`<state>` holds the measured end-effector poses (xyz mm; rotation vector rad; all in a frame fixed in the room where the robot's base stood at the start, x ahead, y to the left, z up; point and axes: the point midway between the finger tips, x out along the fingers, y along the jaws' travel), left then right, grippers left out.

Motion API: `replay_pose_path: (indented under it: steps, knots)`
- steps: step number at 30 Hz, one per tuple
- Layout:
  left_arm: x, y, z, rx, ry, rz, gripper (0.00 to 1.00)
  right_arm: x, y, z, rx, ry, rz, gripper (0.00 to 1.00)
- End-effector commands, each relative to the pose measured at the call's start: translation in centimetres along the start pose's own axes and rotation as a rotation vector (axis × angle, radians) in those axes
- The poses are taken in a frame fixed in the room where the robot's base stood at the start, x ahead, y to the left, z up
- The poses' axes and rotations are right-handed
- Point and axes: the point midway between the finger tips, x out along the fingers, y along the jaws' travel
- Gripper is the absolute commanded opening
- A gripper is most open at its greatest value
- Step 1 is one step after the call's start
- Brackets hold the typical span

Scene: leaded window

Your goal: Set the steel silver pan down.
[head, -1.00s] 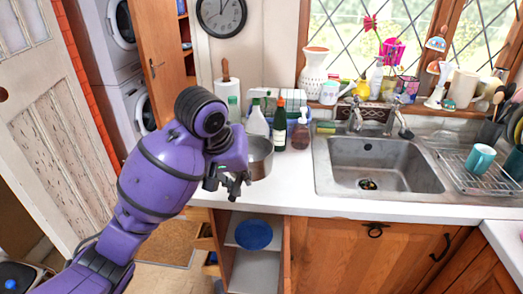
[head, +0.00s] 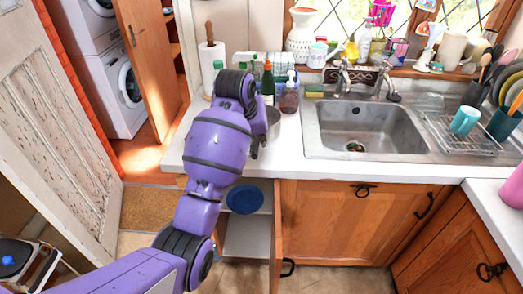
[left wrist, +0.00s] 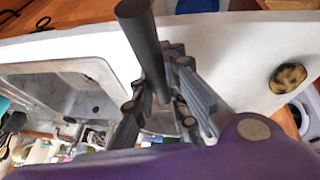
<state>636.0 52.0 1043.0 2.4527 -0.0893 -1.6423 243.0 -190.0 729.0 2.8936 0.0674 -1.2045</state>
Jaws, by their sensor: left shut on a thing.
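The steel silver pan (head: 273,122) is at the counter's left part, left of the sink, mostly hidden behind my left arm in the head view. Only a piece of its grey side shows. My left gripper (head: 258,146) is at the pan's near side, by the front edge of the counter. In the left wrist view my left gripper (left wrist: 160,112) is shut on a dark round handle (left wrist: 142,45), which I take as the pan's. I cannot tell whether the pan's base touches the counter. My right gripper is not in view.
The sink (head: 365,128) is right of the pan. A dark green bottle (head: 267,84) and a soap bottle (head: 289,93) stand close behind it. The white counter (head: 300,166) has a bare strip along the front. An open cabinet below holds a blue bowl (head: 245,198).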

Motion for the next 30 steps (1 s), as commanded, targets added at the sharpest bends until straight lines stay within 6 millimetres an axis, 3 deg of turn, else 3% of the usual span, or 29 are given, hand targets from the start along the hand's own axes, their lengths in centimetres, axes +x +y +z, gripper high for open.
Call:
replay_pose_path:
  steps: [10,16,28,29,30]
  knots:
    - [2.9,0.9,-0.8,0.002,0.006,0.003,0.0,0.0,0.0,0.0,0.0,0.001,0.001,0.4]
    - [5.3,0.3,0.3,0.0,0.007,0.002,0.0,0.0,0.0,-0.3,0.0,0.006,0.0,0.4]
    - [5.8,0.2,0.5,0.001,0.007,0.003,0.0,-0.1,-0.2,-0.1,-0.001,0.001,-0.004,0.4]
    - [5.9,0.1,0.6,0.0,0.004,0.002,0.15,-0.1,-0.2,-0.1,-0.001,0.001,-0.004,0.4]
    - [5.9,0.1,0.6,0.0,0.004,0.002,0.21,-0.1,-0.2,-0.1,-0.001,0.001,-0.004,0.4]
